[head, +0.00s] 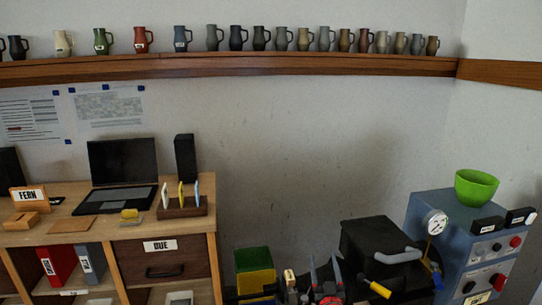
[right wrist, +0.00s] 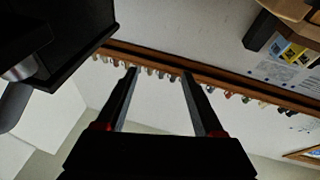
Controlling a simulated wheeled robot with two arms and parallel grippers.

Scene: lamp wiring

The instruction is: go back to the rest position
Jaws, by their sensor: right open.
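My right gripper (head: 324,260) shows at the bottom of the head view, right of the wooden cabinet. Its two dark fingers point up and stand apart, with red parts near their bases. The right wrist view shows the same two fingers (right wrist: 160,74) spread, with nothing between them. Beyond them run the wall shelf and its row of mugs, well away from the fingertips. My left gripper does not show in either view.
A wooden cabinet (head: 228,270) with a laptop (head: 122,165) stands at left. A yellow-green box (head: 255,268) stands beside it. At right is a blue-grey machine (head: 435,215) with a green bowl (head: 477,188) on top. The wall above my gripper is bare up to the mug shelf (head: 250,66).

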